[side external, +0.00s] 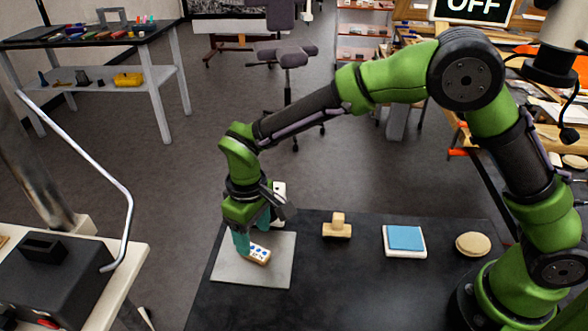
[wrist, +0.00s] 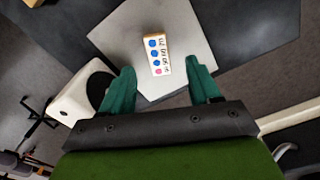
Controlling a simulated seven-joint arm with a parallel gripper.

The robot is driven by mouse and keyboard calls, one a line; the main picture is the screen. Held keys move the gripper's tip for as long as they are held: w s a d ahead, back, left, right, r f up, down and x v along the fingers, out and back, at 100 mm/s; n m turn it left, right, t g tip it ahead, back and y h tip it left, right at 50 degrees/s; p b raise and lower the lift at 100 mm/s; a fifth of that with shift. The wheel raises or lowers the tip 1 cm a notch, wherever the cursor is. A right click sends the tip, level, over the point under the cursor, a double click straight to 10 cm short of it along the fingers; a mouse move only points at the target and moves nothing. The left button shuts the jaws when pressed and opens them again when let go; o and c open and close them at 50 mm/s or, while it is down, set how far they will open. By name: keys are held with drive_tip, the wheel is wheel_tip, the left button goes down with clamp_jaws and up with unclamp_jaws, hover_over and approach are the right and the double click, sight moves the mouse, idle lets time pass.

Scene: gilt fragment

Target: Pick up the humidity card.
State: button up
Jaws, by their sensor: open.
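The humidity card (side external: 259,254) is a small white and tan block with blue dots, lying on a grey square plate (side external: 268,277) on the dark table. In the wrist view the card (wrist: 157,55) shows blue dots, one pink dot and printed marks, on the light plate (wrist: 195,35). My gripper (side external: 256,241) has teal fingers and is open just above the card. In the wrist view the gripper (wrist: 162,85) shows its fingers apart, one on each side of the card's near end, with nothing between them held. In the side view a finger hides part of the card.
To the right on the dark table (side external: 340,285) stand a wooden block with a knob (side external: 337,227), a white tray with a blue pad (side external: 404,240) and a round tan disc (side external: 473,244). A black box (side external: 50,280) sits on a bench at left. The table's front middle is clear.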

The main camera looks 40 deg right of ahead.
sight(259, 253)
drive_tip(key=f, duration=0.5)
drive_tip(key=shift+s+d+f, duration=0.15)
drive_tip(key=shift+s+d, duration=0.05)
drive_tip(key=shift+d, duration=0.1)
clamp_jaws()
